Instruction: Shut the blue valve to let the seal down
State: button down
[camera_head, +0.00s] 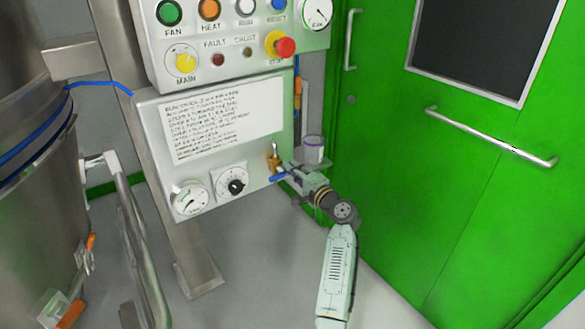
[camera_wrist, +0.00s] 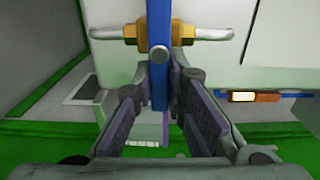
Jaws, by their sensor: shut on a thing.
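The blue valve has a brass body (camera_wrist: 160,33) on a thin silver pipe (camera_wrist: 212,34) and a long blue lever (camera_wrist: 158,75). In the wrist view the lever lies crosswise to the pipe. In the head view the valve (camera_head: 274,162) sits at the right edge of the lower panel, with its blue lever (camera_head: 279,177) beside my gripper (camera_head: 291,174). In the wrist view my gripper (camera_wrist: 161,97) has its two dark fingers on either side of the lever, shut on it.
The lower panel (camera_head: 224,115) carries a text plate, a gauge (camera_head: 189,199) and a black knob (camera_head: 235,186). A red stop button (camera_head: 285,47) is above. A green door (camera_head: 470,110) fills the right; steel vessels stand left.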

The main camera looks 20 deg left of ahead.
jog(key=shift+f, duration=0.2)
dwell(0.3)
jog(key=c, duration=1.6)
grip_release()
jog(key=shift+r, duration=0.1)
jog(key=shift+d, duration=0.1)
jog(key=v, duration=1.2)
